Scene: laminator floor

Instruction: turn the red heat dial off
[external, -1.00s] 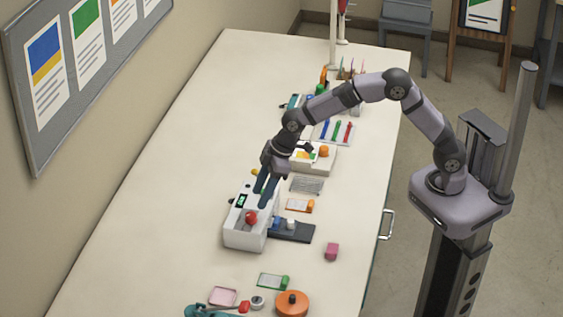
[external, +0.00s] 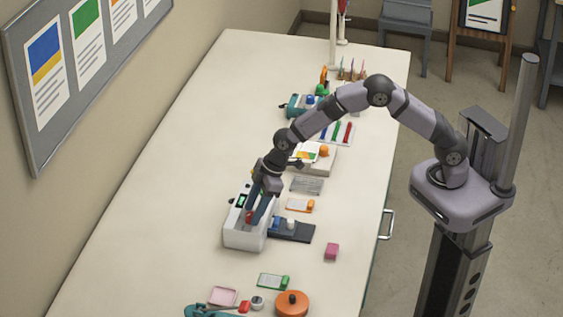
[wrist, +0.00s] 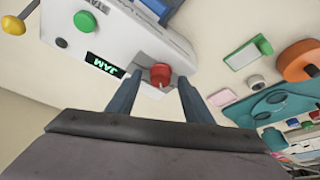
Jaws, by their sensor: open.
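The white laminator (external: 241,236) stands on the table, and the red heat dial (external: 249,217) is on its top. In the external view my gripper (external: 257,213) is at the dial, with its fingers partly covering it. In the wrist view the red dial (wrist: 160,73) shows between the two open fingertips of my gripper (wrist: 160,84), with space on both sides. I cannot tell how deep the fingers reach around it. A white pointer mark shows on the dial. The laminator's display (wrist: 105,65) reads "JAM" in green.
The table's left side is clear.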

